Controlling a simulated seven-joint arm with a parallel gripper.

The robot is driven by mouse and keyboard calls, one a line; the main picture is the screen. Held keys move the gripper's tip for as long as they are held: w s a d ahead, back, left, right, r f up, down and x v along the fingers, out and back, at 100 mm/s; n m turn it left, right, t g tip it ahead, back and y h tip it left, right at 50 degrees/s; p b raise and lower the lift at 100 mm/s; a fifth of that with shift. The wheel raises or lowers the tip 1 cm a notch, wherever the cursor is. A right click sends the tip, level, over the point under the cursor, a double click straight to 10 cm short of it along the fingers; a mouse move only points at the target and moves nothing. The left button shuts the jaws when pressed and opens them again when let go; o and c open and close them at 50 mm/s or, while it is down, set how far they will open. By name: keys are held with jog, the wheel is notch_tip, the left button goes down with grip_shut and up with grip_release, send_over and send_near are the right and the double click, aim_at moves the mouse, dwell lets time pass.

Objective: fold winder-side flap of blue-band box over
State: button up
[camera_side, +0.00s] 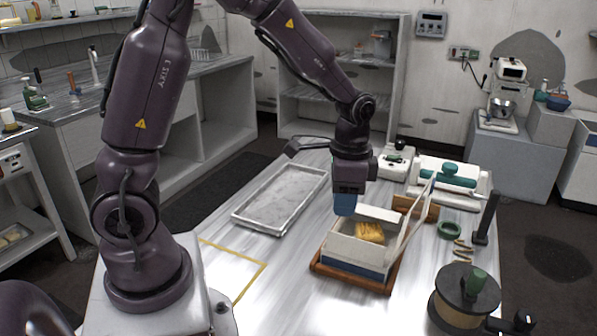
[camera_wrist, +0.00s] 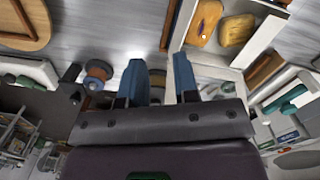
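The white box with a blue band (camera_side: 357,268) sits on a brown wooden tray (camera_side: 330,274) on the table. Its top is open, and golden turnovers (camera_side: 369,232) show inside. Pale flaps (camera_side: 413,216) stand up and slant outward on its right side. My gripper (camera_side: 344,208) points down at the box's back left edge; I cannot tell if it touches. In the wrist view, its two blue fingers (camera_wrist: 158,66) are apart with nothing clearly held. The box's wall (camera_wrist: 258,42) and two turnovers (camera_wrist: 237,30) show at the upper right there.
An empty metal tray (camera_side: 241,220) lies left of the box. The table's front left is clear.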

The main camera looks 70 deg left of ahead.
jog(key=s+d+r+n+t, duration=0.3)
jog(key=s+d+r, duration=0.2)
jog(key=s+r, duration=0.4)
jog(key=shift+s+r+n+h, duration=0.3)
jog(key=shift+s+r, duration=0.05)
jog(key=shift+s, duration=0.3)
jog(key=shift+a, duration=0.1)
